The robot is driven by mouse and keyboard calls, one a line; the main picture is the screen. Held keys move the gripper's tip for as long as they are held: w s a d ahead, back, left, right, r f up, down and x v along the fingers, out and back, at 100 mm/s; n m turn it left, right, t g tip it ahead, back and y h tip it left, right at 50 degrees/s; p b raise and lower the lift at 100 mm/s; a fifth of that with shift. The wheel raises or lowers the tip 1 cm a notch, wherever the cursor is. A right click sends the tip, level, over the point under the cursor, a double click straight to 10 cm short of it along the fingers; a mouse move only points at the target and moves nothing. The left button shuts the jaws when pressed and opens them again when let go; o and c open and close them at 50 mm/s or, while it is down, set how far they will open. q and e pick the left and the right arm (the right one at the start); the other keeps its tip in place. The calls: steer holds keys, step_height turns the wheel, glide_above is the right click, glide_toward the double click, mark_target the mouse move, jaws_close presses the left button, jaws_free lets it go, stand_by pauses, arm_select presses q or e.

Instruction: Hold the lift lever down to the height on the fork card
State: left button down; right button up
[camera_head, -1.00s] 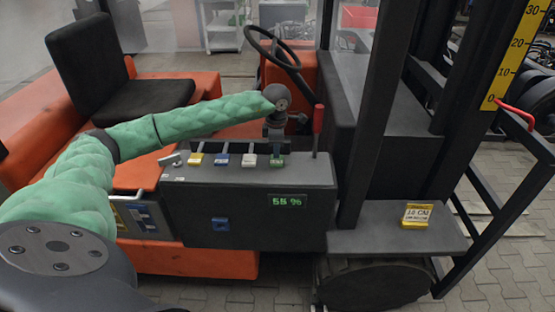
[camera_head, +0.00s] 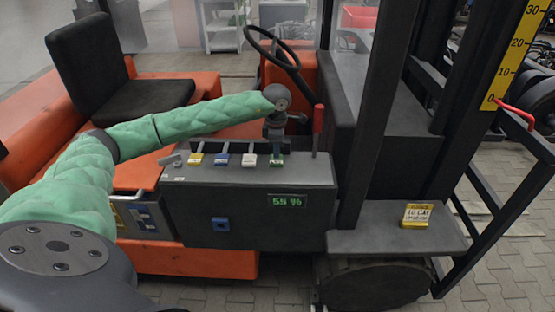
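The forklift's dark control console (camera_head: 250,200) carries a row of levers with yellow (camera_head: 195,159), blue (camera_head: 221,159), white (camera_head: 249,160) and green (camera_head: 276,161) ends. I cannot read which one is marked as lift. My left gripper (camera_head: 275,147) points down right at the green-ended lever, and its fingers are small and dark, so their opening and any grip are unclear. The yellow-edged fork card (camera_head: 417,215) reads 10 CM. The yellow height scale (camera_head: 514,60) runs up the mast, with a red part (camera_head: 516,115) close to its 0. My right gripper is not in view.
A red-handled lever (camera_head: 317,120) stands upright just right of my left gripper. The steering wheel (camera_head: 272,48) and black seat (camera_head: 115,70) are behind. A green display (camera_head: 287,200) on the console reads 55 %. The dark mast post (camera_head: 375,110) rises to the right.

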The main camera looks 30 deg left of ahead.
mark_target(276, 160)
arm_select(q)
steer(key=shift+f, duration=0.25)
steer(key=shift+f+b, duration=0.35)
steer(key=shift+b, duration=0.15)
steer(key=shift+f+b, duration=0.65)
steer(key=shift+f, duration=0.05)
steer(key=shift+f+b, duration=0.55)
steer(key=shift+f, duration=0.05)
steer(key=shift+r, duration=0.2)
stand_by(4.0)
steer(key=shift+r+p, duration=0.6)
steer(key=shift+r, duration=2.65)
